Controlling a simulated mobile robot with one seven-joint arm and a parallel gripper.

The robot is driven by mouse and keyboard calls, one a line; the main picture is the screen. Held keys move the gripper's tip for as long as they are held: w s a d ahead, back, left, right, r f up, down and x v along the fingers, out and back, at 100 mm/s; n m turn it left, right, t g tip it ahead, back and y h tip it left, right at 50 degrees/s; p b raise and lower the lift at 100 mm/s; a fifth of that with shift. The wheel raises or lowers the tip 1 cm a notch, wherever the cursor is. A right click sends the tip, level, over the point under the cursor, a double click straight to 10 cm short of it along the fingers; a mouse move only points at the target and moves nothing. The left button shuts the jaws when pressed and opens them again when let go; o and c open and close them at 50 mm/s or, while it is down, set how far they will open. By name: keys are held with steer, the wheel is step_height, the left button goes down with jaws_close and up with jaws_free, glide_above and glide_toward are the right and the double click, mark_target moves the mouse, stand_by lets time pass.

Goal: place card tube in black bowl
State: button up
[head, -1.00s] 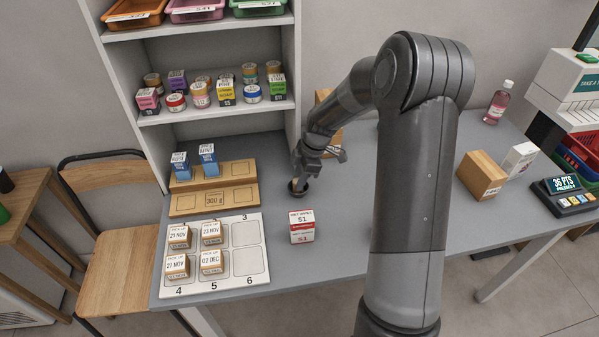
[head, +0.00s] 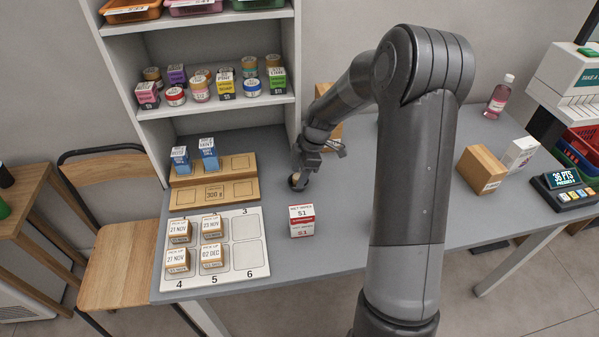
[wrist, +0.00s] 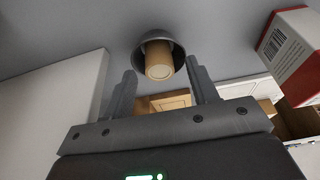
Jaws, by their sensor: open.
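The black bowl (wrist: 170,37) shows in the wrist view just beyond my fingertips. The tan card tube (wrist: 159,62) is inside it, with its round end facing the camera and part of it standing out past the rim. My gripper (wrist: 161,72) is open, with one finger on each side of the tube and a clear gap to both. In the head view my gripper (head: 304,178) is low over the counter. The tan tube (head: 295,179) shows small beside the fingers there, and the bowl is mostly hidden.
A red and white box (head: 301,221) stands in front of the bowl. A numbered white board (head: 247,285) with small boxes and a wooden stand (head: 187,206) with blue boxes lie to the left. The shelf unit (head: 298,60) rises behind.

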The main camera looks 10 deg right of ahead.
steer(key=shift+r, duration=0.1)
step_height(320, 180, up, 7)
steer(key=shift+f, duration=0.1)
stand_by(0.5)
steer(key=shift+s+r, duration=0.1)
steer(key=shift+r, duration=0.15)
steer(key=s+r+m+t+h, duration=0.3)
steer(key=s+r+m, duration=0.6)
steer(key=s+r, duration=0.55)
steer(key=s+d+r+m+t, duration=0.1)
steer(key=s+m, duration=0.3)
steer(key=s, duration=0.4)
steer(key=s+d+r+m+t, duration=0.1)
steer(key=s+r+m, duration=0.1)
steer(key=s+m, duration=0.3)
steer(key=shift+s+d+r+t, duration=0.25)
steer(key=shift+s+r+t, duration=0.05)
steer(key=shift+s, duration=1.1)
